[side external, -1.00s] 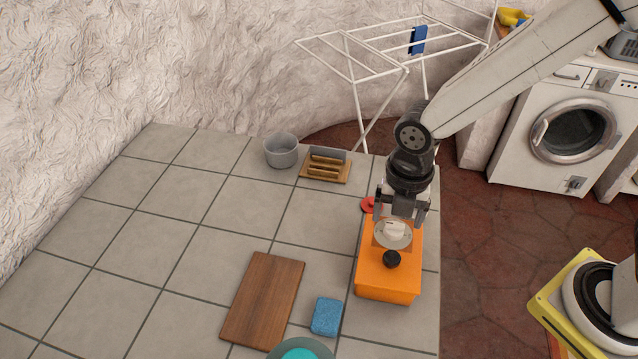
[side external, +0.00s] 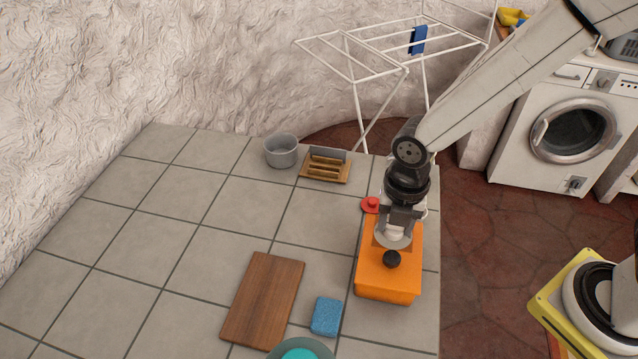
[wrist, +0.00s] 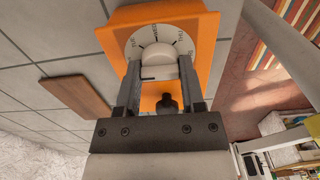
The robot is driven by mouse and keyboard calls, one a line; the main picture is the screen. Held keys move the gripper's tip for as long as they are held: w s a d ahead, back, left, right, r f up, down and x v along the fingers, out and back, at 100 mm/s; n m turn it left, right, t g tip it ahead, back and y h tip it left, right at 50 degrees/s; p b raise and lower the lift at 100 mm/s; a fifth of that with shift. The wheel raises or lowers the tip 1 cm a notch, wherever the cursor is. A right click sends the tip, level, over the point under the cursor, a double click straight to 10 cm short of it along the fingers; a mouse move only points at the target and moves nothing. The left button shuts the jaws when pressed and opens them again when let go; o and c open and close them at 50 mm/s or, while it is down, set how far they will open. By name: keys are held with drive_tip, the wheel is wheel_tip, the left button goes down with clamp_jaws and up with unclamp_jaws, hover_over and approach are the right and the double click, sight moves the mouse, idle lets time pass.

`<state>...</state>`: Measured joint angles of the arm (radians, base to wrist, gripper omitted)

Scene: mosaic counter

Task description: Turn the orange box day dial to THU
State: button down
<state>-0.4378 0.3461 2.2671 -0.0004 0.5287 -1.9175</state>
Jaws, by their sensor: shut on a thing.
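The orange box (side external: 388,280) stands near the right edge of the counter. Its top carries a round white day dial (side external: 392,241) and a black knob (side external: 391,259). The wrist view shows the dial face (wrist: 140,40) with day lettering and tick marks around a white central knob (wrist: 160,63). The lettering at the right looks like THU, but it is small. My gripper (side external: 397,227) is over the dial. In the wrist view my gripper (wrist: 161,75) has one finger on each side of the white knob, shut on it. The fingers hide part of the dial.
A red lidlike piece (side external: 370,205) lies just behind the box. A blue sponge (side external: 326,316), a wooden board (side external: 262,300) and a teal-filled bowl (side external: 300,349) are nearer the front. A grey pot (side external: 281,151) and a wooden rack (side external: 326,167) stand at the back. The left counter is clear.

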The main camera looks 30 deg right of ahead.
drive_tip(key=shift+m, duration=3.4)
drive_tip(key=m, duration=1.3)
drive_tip(key=shift+m, duration=3.6)
drive_tip(key=shift+c, duration=0.9)
unclamp_jaws()
drive_tip(key=shift+r, duration=0.2)
